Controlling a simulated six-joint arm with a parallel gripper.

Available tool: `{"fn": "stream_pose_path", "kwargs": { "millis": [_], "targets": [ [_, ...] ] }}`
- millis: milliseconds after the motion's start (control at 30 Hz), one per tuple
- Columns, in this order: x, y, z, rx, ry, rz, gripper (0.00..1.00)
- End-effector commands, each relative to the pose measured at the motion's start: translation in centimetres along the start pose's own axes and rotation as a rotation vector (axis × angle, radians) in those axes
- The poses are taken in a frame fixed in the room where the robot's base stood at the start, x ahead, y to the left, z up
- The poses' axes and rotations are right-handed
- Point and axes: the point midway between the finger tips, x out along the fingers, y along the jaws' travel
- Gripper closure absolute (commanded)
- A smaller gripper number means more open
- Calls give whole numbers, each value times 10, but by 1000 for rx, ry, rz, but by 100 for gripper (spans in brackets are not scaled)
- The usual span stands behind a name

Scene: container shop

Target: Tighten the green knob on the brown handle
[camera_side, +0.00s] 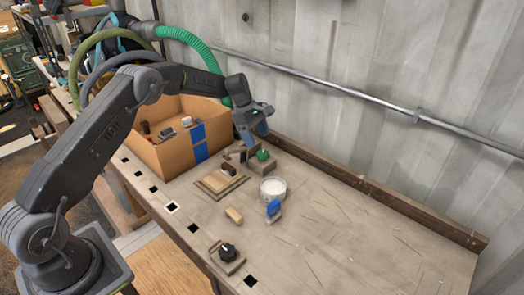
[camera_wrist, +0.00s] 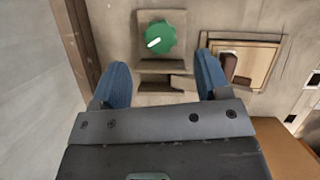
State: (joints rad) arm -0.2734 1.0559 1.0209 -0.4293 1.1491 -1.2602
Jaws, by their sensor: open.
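The green knob (camera_wrist: 160,38) sits on a small brown wooden block (camera_wrist: 148,67) in the wrist view, with a white mark at its lower left. In the side view the green knob (camera_side: 263,155) is near the back of the bench. My gripper (camera_wrist: 163,82) is open and empty, its two blue fingertips apart and short of the knob. In the side view my gripper (camera_side: 254,135) is above and just left of the knob. A brown handle (camera_side: 229,170) stands on a square wooden board (camera_side: 215,187), and it shows at the right of the wrist view (camera_wrist: 229,66).
A cardboard box (camera_side: 172,155) with blue tape holds several items. A white round tub (camera_side: 273,189), a blue-topped object (camera_side: 274,210), a tan wooden piece (camera_side: 234,215) and a black knob on a block (camera_side: 228,250) stand nearby. The bench's right part is clear.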

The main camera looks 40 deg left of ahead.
Motion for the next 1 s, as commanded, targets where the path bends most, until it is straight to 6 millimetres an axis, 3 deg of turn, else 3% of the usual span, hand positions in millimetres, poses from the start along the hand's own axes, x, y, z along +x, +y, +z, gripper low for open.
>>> {"fn": "stream_pose_path", "kwargs": {
  "millis": [100, 300, 733, 1000],
  "targets": [
    [24, -1, 0, 0, -1, -4, 31],
    [50, 0, 0, 1, -1, -2, 31],
    [59, 0, 0, 1, -1, 0, 31],
    [58, 0, 0, 1, -1, 0, 57]
  ]
}}
